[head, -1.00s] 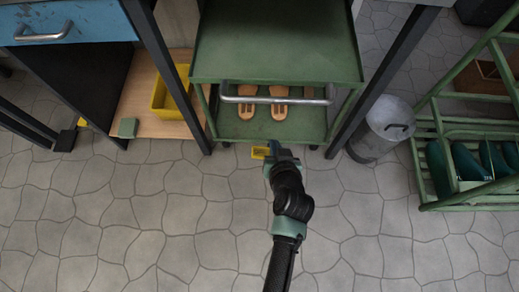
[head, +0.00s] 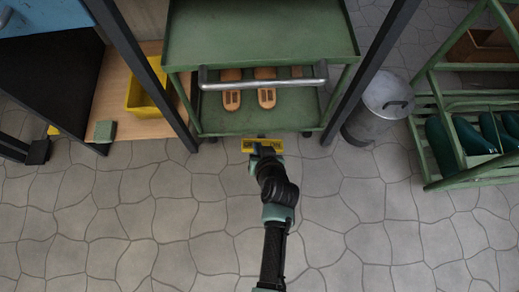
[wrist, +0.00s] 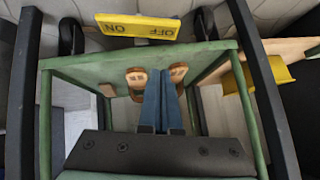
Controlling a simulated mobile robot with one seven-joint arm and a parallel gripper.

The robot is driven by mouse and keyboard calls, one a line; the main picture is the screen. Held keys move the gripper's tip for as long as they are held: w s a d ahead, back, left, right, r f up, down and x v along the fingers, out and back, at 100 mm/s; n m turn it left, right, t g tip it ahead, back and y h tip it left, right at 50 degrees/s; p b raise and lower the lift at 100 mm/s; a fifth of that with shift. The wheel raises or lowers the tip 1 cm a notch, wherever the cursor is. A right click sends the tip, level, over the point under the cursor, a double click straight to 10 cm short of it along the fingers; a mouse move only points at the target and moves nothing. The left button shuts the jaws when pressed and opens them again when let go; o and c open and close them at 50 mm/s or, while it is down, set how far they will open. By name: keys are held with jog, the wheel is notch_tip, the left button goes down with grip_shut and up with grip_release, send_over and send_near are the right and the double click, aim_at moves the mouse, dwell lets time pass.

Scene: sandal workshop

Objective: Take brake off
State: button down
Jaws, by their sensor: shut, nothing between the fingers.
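The brake is a yellow pedal (head: 249,144) low at the front edge of a green cart (head: 262,38). In the wrist view the pedal (wrist: 136,27) shows "ON" and "OFF" lettering upside down, with OFF to the right. My gripper (head: 262,152) is low in front of the cart, and in the head view its tip overlaps the pedal. In the wrist view my blue fingers (wrist: 163,75) are together and empty, apart from the pedal in the picture. Whether they touch it in depth I cannot tell.
Tan sandals (head: 266,97) lie on the cart's lower shelf, behind a metal handle bar (head: 262,84). Dark table legs (head: 364,70) flank the cart. A metal bin (head: 378,108) and a green rack (head: 450,185) stand right; a yellow tray (head: 146,97) is left. Floor in front is clear.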

aim_at(246, 147)
jog(key=b+x, duration=0.1)
jog(key=x, duration=0.1)
jog(key=b+x, duration=0.2)
jog(key=x, duration=0.1)
jog(key=s+f+b+x, duration=0.1)
jog(key=b+x, duration=0.1)
jog(key=shift+w+f, duration=0.1)
jog(key=shift+f, duration=0.1)
jog(key=shift+a+f+b, duration=0.25)
jog(key=shift+f+b, duration=0.45)
jog(key=shift+f, duration=0.1)
jog(key=a+h+p, duration=0.1)
jog(key=p, duration=0.1)
jog(key=shift+n+p, duration=0.3)
jog(key=shift+p, duration=0.1)
jog(key=shift+a+f, duration=0.3)
jog(key=shift+f, duration=0.2)
jog(key=shift+a+f, duration=0.25)
jog(key=shift+f, duration=0.2)
jog(key=shift+r, duration=0.1)
